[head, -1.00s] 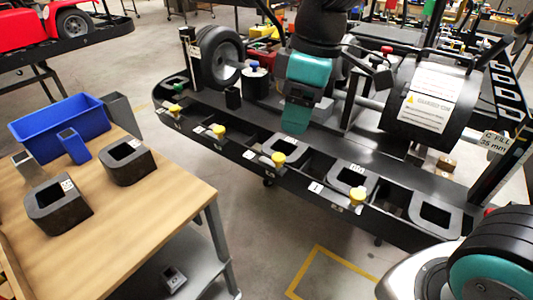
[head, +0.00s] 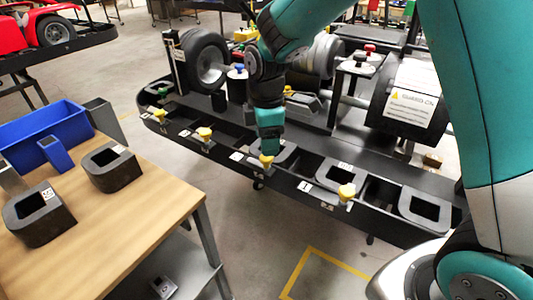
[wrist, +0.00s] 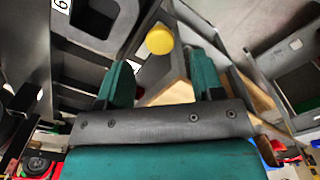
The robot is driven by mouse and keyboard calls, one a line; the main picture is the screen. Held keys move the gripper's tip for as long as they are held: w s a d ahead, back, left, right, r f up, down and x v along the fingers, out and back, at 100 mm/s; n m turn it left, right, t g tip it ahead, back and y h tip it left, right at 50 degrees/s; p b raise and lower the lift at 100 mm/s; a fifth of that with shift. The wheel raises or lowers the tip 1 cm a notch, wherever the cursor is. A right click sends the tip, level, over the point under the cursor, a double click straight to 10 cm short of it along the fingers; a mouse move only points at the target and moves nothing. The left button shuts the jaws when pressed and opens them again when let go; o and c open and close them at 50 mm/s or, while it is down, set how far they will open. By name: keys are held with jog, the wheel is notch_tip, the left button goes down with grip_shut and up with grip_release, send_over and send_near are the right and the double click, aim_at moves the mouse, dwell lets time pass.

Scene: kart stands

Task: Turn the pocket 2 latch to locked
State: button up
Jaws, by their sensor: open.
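The black kart side pod carries a row of yellow latch knobs along its near edge. My gripper (head: 268,143) points down right above one yellow latch knob (head: 266,161), between a left knob (head: 205,134) and a right knob (head: 346,191). In the wrist view my gripper (wrist: 163,78) has its two teal fingers spread apart with nothing between them. The yellow knob (wrist: 159,40) lies just beyond the fingertips, roughly centred between them. The small pocket labels are too blurred to tell surely which knob belongs to pocket 2. The latch's turned position is unclear.
A wooden table (head: 150,205) at the left holds a blue bin (head: 48,138) and dark blocks (head: 110,167). A wheel (head: 205,57) and a labelled black cylinder (head: 405,100) stand behind the pockets. My arm covers much of the right side.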

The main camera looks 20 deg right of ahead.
jog(key=shift+f, duration=2.4)
jog(key=c, duration=0.9)
